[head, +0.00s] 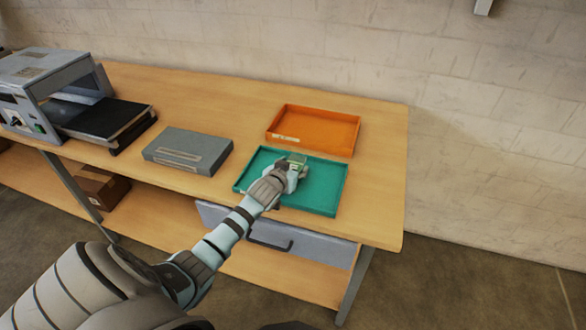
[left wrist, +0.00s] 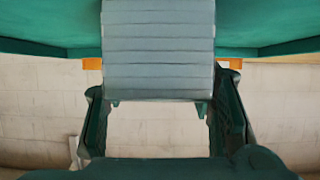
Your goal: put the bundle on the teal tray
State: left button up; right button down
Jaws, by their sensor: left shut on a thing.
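The teal tray (head: 322,196) lies on the wooden bench near its front right part. My left gripper (head: 292,168) is over the tray, shut on the bundle (head: 297,158), a small pale grey-green block mostly hidden by the gripper. In the left wrist view the bundle (left wrist: 158,45) is a grey-blue layered block between the two fingers of my left gripper (left wrist: 160,88), with the teal tray (left wrist: 265,30) around it. I cannot tell whether the bundle touches the tray floor. My right gripper is not in view.
An orange tray (head: 315,128) lies just behind the teal one. A grey flat box (head: 187,150) sits to the left, and the laminator (head: 45,80) with a black slab (head: 108,119) stands at far left. A drawer with a dark handle (head: 270,240) is under the bench front.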

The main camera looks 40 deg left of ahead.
pick_arm(q)
jog(key=o, duration=1.5)
jog(key=shift+r, duration=0.1)
jog(key=p+v, duration=0.2)
jog(key=v, duration=1)
jog(key=shift+p, duration=0.3)
